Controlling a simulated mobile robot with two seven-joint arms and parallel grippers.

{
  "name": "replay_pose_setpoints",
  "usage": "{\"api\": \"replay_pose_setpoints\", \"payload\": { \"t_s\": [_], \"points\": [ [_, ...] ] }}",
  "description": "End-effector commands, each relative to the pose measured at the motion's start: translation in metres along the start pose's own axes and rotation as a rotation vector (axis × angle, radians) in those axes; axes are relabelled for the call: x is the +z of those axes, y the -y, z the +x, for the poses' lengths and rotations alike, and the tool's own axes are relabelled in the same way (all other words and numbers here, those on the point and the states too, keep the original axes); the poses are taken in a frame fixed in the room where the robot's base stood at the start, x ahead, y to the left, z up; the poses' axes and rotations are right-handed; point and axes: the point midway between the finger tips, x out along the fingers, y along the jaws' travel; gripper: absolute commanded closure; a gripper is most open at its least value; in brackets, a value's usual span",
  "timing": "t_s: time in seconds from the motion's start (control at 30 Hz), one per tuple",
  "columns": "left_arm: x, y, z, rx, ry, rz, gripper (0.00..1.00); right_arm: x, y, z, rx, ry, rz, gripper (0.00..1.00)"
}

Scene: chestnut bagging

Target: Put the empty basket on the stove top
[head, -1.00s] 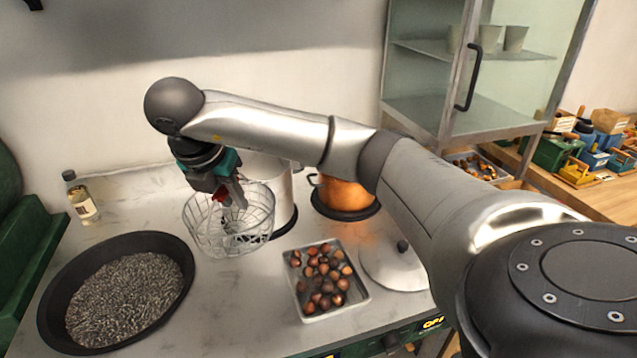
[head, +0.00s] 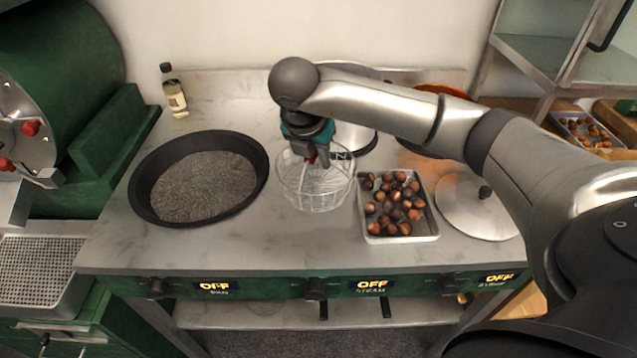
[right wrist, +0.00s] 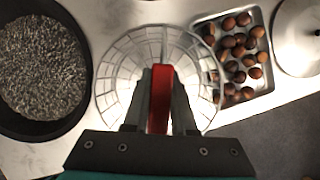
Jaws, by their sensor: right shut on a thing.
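The empty wire basket (head: 318,190) is round and pale. It is upright over the stove top (head: 290,238), between the black pan and the tray of chestnuts. I cannot tell whether its bottom touches the surface. My right gripper (head: 318,160) points down into it from above and is shut on its red grip (right wrist: 160,95), seen between the fingers in the right wrist view. That view also shows the basket's wire mesh (right wrist: 122,70) around the fingers, with no chestnuts in it. My left gripper is not in view.
A black pan (head: 140,190) of grey grains is left of the basket. A metal tray (head: 400,238) of chestnuts is close on its right, then a lid (head: 470,215). A pot (head: 362,140) stands behind it, partly hidden by my arm. A bottle (head: 174,95) stands at back left.

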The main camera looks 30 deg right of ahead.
Motion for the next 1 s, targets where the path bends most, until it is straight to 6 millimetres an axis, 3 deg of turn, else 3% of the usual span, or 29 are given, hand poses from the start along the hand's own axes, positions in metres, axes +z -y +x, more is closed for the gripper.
{"api": "replay_pose_setpoints", "payload": {
  "t_s": [0.1,0.33,0.53,0.93,0.97,1.0],
  "points": [
    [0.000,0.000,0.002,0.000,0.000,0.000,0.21,-0.007,0.000,0.018,0.000,0.000,0.000,1.00],
    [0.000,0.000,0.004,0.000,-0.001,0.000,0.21,-0.014,0.000,0.033,-0.001,0.001,0.002,1.00],
    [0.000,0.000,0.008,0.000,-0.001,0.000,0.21,-0.025,0.000,0.060,-0.001,0.001,0.001,1.00],
    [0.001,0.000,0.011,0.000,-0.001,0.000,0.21,-0.028,0.000,0.067,0.002,0.001,0.001,1.00],
    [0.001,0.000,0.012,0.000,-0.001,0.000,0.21,-0.029,0.000,0.067,0.001,0.001,0.001,0.74],
    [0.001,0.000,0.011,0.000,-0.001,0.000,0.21,-0.028,0.000,0.066,0.001,0.001,0.001,0.70]
  ]
}}
